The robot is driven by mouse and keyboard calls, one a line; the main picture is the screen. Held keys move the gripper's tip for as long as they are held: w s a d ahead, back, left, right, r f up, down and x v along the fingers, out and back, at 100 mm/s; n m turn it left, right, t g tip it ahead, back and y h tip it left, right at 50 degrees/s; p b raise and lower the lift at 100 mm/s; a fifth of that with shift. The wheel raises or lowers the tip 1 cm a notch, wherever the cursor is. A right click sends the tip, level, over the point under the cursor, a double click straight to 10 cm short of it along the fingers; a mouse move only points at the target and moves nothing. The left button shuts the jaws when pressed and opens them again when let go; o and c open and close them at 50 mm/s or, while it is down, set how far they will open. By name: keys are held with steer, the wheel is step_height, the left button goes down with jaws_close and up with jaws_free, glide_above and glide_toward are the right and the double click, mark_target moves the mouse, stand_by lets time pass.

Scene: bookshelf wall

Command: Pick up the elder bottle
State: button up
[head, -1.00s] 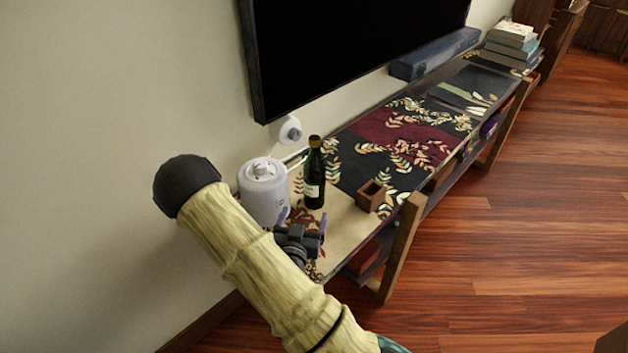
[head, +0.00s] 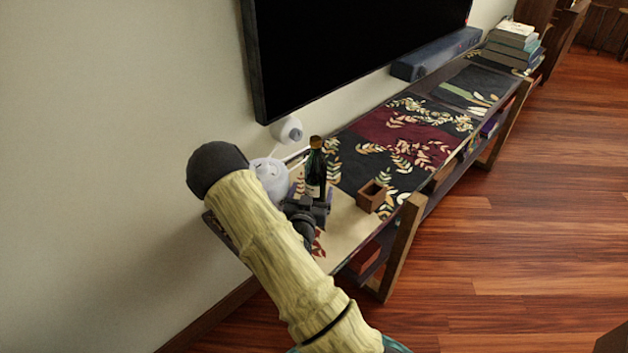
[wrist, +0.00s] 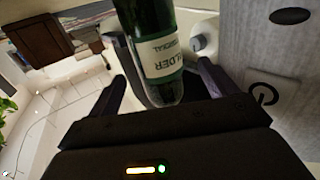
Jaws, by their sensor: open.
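The elder bottle (head: 315,172) is dark green with a brown cap and a pale label. It stands upright near the left end of the shelf top, and my arm hides its lower part in the head view. My gripper (wrist: 165,88) is open, with one finger on each side of the bottle. I cannot tell whether either finger touches it. The gripper (head: 311,196) also shows in the head view at the bottle's near side.
A small brown open box (head: 371,195) sits to the right. A white roll-like object (head: 287,130) is by the wall, below the large black screen (head: 350,45).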

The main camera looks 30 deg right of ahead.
mark_target(315, 139)
steer(key=x, duration=0.5)
steer(key=shift+w+d, duration=0.15)
steer(key=shift+d, duration=0.1)
steer(key=shift+r, duration=0.1)
steer(key=c, duration=1.7)
steer(key=shift+r, duration=0.15)
step_height(315, 139, up, 18)
steer(key=shift+f+p, duration=0.1)
steer(key=shift+p, duration=0.6)
